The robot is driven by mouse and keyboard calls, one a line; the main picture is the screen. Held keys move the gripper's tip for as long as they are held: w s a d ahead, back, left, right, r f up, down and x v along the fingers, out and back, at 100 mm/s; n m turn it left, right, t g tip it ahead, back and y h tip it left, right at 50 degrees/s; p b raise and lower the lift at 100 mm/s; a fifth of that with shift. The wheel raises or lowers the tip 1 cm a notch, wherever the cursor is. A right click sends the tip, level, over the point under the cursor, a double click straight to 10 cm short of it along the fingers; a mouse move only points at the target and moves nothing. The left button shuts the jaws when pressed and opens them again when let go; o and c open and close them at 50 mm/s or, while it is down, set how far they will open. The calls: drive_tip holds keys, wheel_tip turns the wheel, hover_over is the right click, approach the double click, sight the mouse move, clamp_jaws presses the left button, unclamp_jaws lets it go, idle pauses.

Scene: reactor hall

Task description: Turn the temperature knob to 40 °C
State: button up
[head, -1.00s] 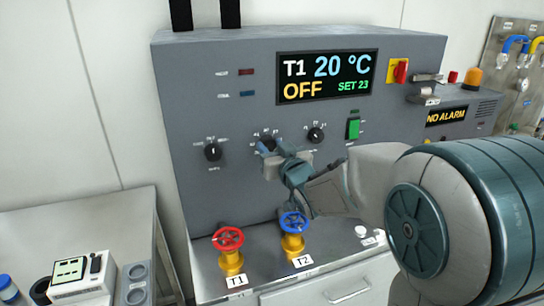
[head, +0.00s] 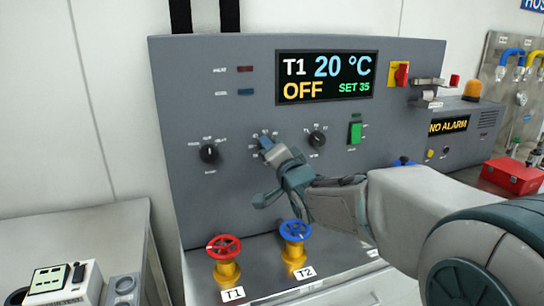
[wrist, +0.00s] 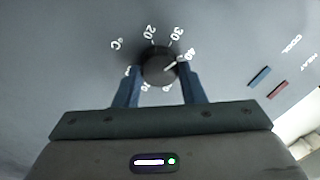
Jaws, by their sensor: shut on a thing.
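The temperature knob (wrist: 158,69) is black and round, on the grey panel, with a printed scale around it. In the wrist view its white pointer line points up and right, close to the 40 mark. My gripper (wrist: 160,84) is shut on the knob, a blue finger at each side. In the head view my gripper (head: 268,150) covers most of the knob. The display (head: 324,78) reads T1 20 °C, OFF, SET 35.
Other black knobs sit left (head: 209,153) and right (head: 317,138) of my gripper. A green switch (head: 355,132) is further right. A red valve wheel (head: 224,247) and a blue valve wheel (head: 295,231) stand below. The NO ALARM box (head: 449,126) is at right.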

drive_tip(key=shift+f+m+h+b, duration=0.1)
drive_tip(key=shift+m+h+b, duration=0.4)
drive_tip(key=shift+m, duration=1.9)
drive_tip(key=o, duration=1)
drive_tip(key=shift+a, duration=0.1)
drive_tip(key=b+v, duration=0.1)
drive_tip(key=v, duration=1.3)
drive_tip(key=shift+w+f+b, duration=0.1)
drive_tip(key=shift+f+b, duration=0.1)
drive_tip(key=shift+b, duration=0.2)
